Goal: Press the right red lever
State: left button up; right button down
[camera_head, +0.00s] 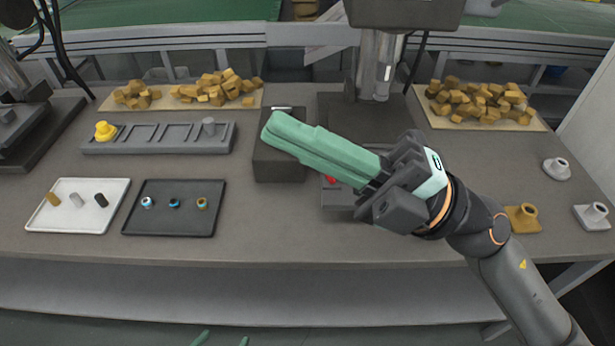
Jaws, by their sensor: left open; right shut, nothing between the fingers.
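A small red part (331,180), which looks like a red lever, shows just below my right gripper's fingers on a grey unit (338,199). Most of that unit is hidden behind the gripper, so I cannot tell whether there is a second lever. My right gripper (272,130) is shut and empty. Its mint-green fingers reach up and left across the unit, with the tips over a dark box (279,165). I cannot tell whether they touch anything. Only the green fingertips of my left gripper (221,340) show at the bottom edge, apart from each other, below the table front.
A grey slotted rack (158,146) with a yellow part, a white tray (60,222) and a black tray (150,225) stand at the left. A machine column (372,62) rises behind. Flanged parts (524,217) stand at the right. Brown blocks lie on boards at the back.

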jog(key=w+d+m+t+h, duration=0.5)
jog(key=w+d+m+t, duration=0.2)
jog(key=m+t, duration=0.75)
jog(key=w+d+f+m+h, duration=0.3)
jog(key=d+f+m+h, duration=0.3)
jog(key=f+m+h, duration=0.25)
jog(key=w+d+f+m+h, duration=0.4)
jog(key=d+f+m+h, duration=0.25)
jog(key=f+h, duration=0.35)
jog(key=s+a+f+g, duration=0.1)
jog(key=s+f+g, duration=0.2)
jog(key=f, duration=0.8)
jog(key=s+a+f+m+g+y+p, duration=0.1)
jog(key=s+f+g, duration=0.1)
jog(key=s+f, duration=0.5)
jog(key=s+a+f+m+g+y+p, duration=0.1)
jog(key=s+f+g, duration=0.2)
jog(key=f, duration=1.1)
jog(key=shift+s+a+f+g, duration=0.25)
jog(key=shift+s+f+g, duration=0.1)
jog(key=shift+s, duration=1.25)
jog(key=shift+m, duration=0.25)
